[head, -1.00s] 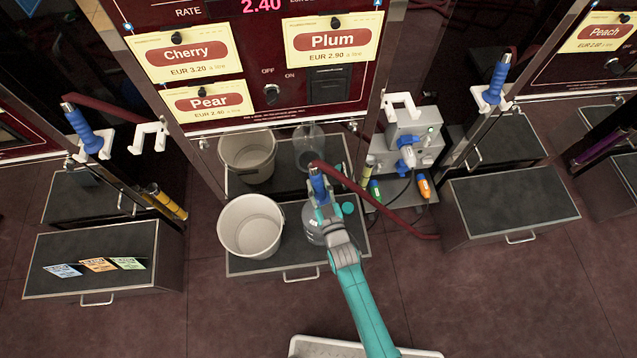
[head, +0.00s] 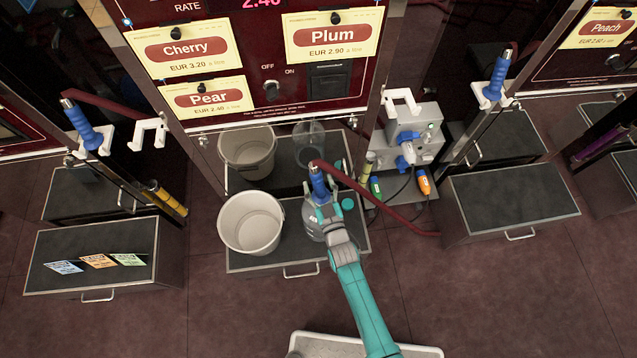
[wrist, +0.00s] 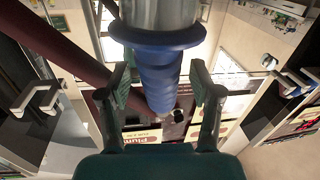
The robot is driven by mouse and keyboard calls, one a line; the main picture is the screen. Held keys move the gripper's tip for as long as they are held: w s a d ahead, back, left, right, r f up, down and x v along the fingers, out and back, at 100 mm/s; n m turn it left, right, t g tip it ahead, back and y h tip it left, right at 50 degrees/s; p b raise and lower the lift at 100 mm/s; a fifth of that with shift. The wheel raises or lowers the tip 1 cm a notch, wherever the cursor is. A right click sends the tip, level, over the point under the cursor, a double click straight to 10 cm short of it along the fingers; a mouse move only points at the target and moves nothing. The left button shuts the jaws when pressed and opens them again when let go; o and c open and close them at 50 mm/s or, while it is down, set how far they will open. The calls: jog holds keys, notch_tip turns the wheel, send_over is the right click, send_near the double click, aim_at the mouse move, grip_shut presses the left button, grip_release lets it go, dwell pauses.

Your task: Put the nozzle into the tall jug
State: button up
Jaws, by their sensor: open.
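The nozzle (head: 318,184) has a blue grip and stands roughly upright at the jug, with a dark red hose at its top. It also fills the middle of the wrist view (wrist: 170,75). My gripper (wrist: 160,95) is open, with one finger on each side of the blue grip and gaps showing. In the head view my gripper (head: 321,203) is over the jug. The tall jug (head: 313,226) is a clear greyish vessel on the dark shelf, partly hidden by my gripper. Whether the nozzle's lower end is inside its mouth is hidden.
A white bucket (head: 250,223) stands left of the jug on the shelf (head: 262,263). A similar bucket and jug show behind, perhaps reflected. The red hose (head: 395,222) loops right, near a grey box (head: 414,140).

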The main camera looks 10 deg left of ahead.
jog(key=v, duration=1.1)
jog(key=shift+s, duration=0.25)
jog(key=shift+d, duration=0.15)
jog(key=s+d+r+m+h, duration=0.2)
jog(key=s+d+r, duration=0.2)
jog(key=s+d, duration=0.35)
jog(key=s+d+r+m+h, duration=0.1)
jog(key=s+d+r+h, duration=0.15)
jog(key=s+d, duration=0.5)
jog(key=s+d+r+m+g+h, duration=0.1)
jog(key=s+d+r+m+h, duration=0.2)
jog(key=s+r, duration=1.1)
notch_tip(320, 180, up, 3)
jog(key=shift+d+r+g, duration=0.1)
jog(key=shift+d+g, duration=0.2)
jog(key=shift+d, duration=0.3)
